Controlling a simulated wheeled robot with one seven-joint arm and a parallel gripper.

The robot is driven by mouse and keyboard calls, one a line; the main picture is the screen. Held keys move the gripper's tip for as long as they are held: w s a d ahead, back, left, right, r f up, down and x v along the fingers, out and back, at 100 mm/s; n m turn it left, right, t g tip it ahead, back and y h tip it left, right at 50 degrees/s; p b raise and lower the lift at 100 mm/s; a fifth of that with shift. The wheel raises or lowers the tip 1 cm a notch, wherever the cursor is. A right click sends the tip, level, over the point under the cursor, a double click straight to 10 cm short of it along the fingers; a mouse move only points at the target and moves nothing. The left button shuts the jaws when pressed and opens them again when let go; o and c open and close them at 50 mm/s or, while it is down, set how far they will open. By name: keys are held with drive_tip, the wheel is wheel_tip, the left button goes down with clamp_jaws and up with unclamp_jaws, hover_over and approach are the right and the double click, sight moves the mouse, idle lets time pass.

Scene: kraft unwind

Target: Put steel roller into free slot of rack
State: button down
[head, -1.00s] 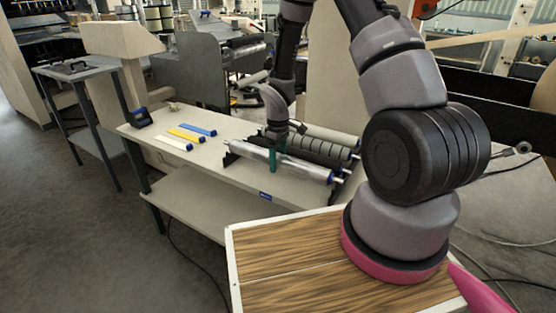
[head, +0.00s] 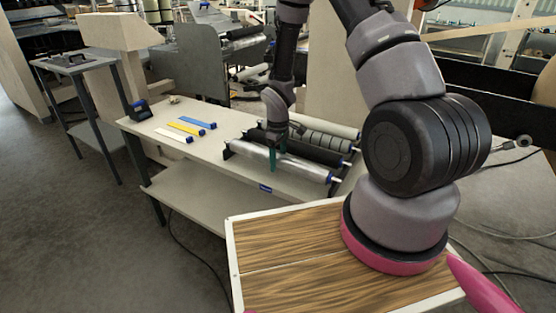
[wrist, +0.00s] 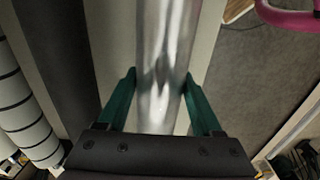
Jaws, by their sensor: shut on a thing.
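The shiny steel roller (head: 300,168) lies lengthwise along the front side of the rack (head: 227,152) on the bench, in the head view. My gripper (head: 277,160) comes down from above with its green fingers on either side of the roller, near its middle. In the wrist view, the steel roller (wrist: 165,40) runs between the two green fingers (wrist: 160,76), which are shut on it. Its ends are at the front of the rack's end brackets; I cannot tell whether they rest in the slot.
Beside the steel roller in the rack lie a plain black roller (head: 305,150), a ringed grey roller (head: 318,140) and a pale roller (head: 335,128).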

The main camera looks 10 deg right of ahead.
drive_tip(key=shift+f, duration=0.25)
idle(0.6)
unclamp_jaws()
wheel_tip(320, 180, up, 11)
drive_tip(key=shift+f, duration=0.1)
drive_tip(key=s+d+r+m+t, duration=0.2)
drive_tip(key=s+r+m, duration=0.1)
drive_tip(key=r, duration=0.8)
drive_tip(key=s+d+r+m+t, duration=0.1)
drive_tip(key=s+d+r+m, duration=0.15)
drive_tip(key=r, duration=0.95)
drive_tip(key=s+d+r+m+t+y, duration=0.1)
drive_tip(key=s+r+m+t, duration=0.3)
drive_tip(key=s+r, duration=0.9)
drive_tip(key=s+m+y, duration=0.1)
drive_tip(key=s+m, duration=0.1)
drive_tip(key=m, duration=0.1)
drive_tip(key=shift+s+r+m, duration=0.15)
drive_tip(key=shift+s+m, duration=0.05)
drive_tip(key=shift+m, duration=0.15)
